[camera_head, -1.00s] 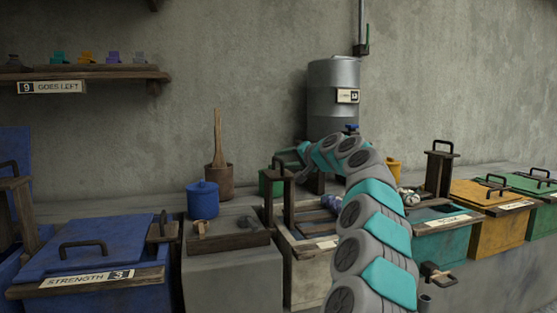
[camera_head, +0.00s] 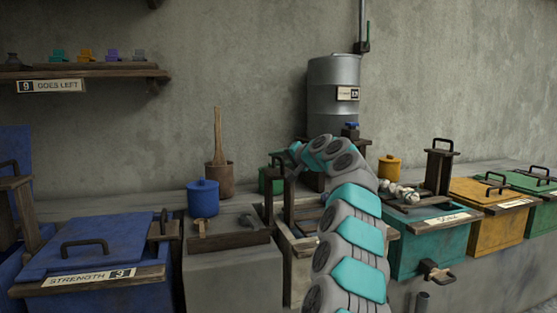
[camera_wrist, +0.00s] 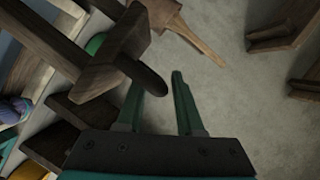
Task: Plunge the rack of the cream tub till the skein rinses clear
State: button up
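The cream tub (camera_head: 300,285) stands in the middle of the bench in the head view, its right side hidden by my arm. Dark wooden uprights of its rack (camera_head: 288,200) rise at its left. My gripper (camera_wrist: 156,80) is open in the wrist view. A dark rounded bar, seemingly the rack's handle (camera_wrist: 140,74), crosses at the left finger and reaches into the gap. I cannot tell whether they touch. A blue-purple skein (camera_wrist: 14,108) shows at the wrist view's left edge; I cannot tell which tub it lies in. The water in the cream tub is hidden.
The blue tub (camera_head: 90,255) stands at left, the teal tub (camera_head: 435,245) at right with pale balls on its rack. A blue jar (camera_head: 203,200) and a brown pot (camera_head: 219,180) stand behind. A metal tank (camera_head: 333,90) stands at the back.

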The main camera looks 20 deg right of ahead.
grip_shut()
dwell(1.1)
